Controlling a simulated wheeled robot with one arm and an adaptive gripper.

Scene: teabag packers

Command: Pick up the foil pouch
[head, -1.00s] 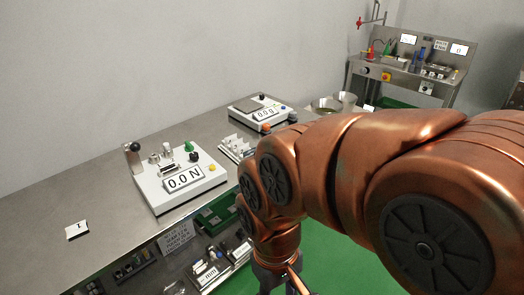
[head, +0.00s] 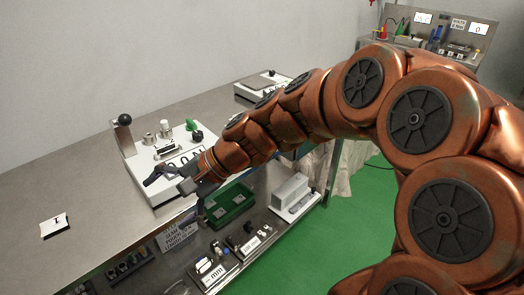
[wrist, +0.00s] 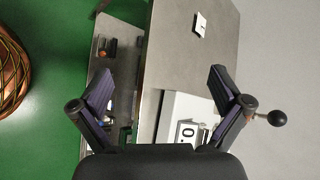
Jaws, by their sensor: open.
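A small flat white piece with a dark mark (head: 55,225) lies on the steel table at the left; it may be the foil pouch, but I cannot tell for sure. It also shows in the wrist view (wrist: 200,24), near the top, beyond my fingertips. My gripper (head: 172,196) is open and empty. It hangs over the table's front edge, in front of the white tester, to the right of the white piece and well apart from it. In the wrist view my gripper (wrist: 162,75) has its two fingers spread wide.
The white tester (head: 150,190) with a black-knobbed lever (head: 124,120) stands behind my gripper. A second device (head: 258,86) stands farther back. A lower shelf holds a green tray (head: 230,204) and a grey block (head: 291,190). The table between tester and white piece is bare.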

